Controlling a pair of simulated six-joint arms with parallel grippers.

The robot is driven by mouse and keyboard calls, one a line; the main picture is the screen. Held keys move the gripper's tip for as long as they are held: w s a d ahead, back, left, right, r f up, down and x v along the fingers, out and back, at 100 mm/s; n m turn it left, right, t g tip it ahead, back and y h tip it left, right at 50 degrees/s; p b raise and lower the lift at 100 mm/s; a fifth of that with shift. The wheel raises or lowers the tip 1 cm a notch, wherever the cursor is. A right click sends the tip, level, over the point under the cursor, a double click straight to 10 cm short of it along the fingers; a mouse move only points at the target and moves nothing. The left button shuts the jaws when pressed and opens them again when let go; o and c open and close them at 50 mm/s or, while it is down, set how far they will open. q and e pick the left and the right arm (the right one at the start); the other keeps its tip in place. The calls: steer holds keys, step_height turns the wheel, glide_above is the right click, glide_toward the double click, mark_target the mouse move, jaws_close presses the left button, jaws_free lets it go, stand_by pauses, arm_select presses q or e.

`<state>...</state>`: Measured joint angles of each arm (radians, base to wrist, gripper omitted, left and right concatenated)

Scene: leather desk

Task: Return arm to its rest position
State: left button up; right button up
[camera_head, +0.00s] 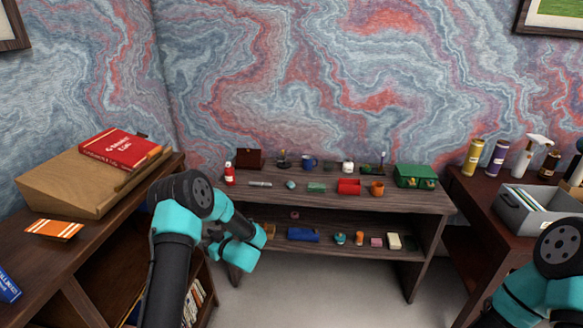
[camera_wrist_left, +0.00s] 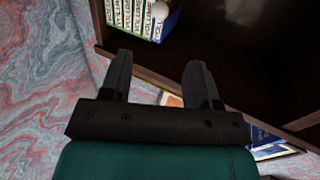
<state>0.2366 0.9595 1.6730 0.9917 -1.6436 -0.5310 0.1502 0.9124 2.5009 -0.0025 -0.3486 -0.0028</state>
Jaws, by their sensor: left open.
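My left arm (camera_head: 175,245) is teal and black and reaches in from the lower left in the camera_head view. It bends in front of the left end of the low wooden shelf, and its gripper is mostly hidden there. In the left wrist view my left gripper (camera_wrist_left: 158,75) shows two black fingers spread apart with nothing between them. My right arm (camera_head: 540,275) shows only in part at the lower right corner. Its gripper is out of view.
The central shelf (camera_head: 330,202) carries many small items. A right desk holds a grey bin (camera_head: 525,217) and bottles. The left wrist view shows books (camera_wrist_left: 135,18) in a dark cabinet.

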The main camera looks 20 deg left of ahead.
arm_select(q)
steer(key=s+d+f+m+t+h, duration=0.2)
steer(key=d+f+m+t+h, duration=0.15)
steer(key=d+f+h, duration=0.3)
steer(key=s+d+f+m+t+h, duration=0.2)
steer(key=d+f+m+h, duration=0.35)
steer(key=d+h, duration=0.2)
steer(key=s+d+f+m+g+h, duration=0.2)
steer(key=s+d+g+h, duration=0.1)
steer(key=s+d, duration=0.4)
steer(key=s+d+f+m+g+h, duration=0.2)
steer(key=s+d+g+h, duration=0.2)
steer(key=s, duration=1)
steer(key=d+g, duration=0.1)
steer(key=d, duration=0.2)
steer(key=shift+s+d+f+m+g+h, duration=0.2)
steer(key=shift+s+d+m+g+h, duration=0.05)
steer(key=shift+m+g+h, duration=0.1)
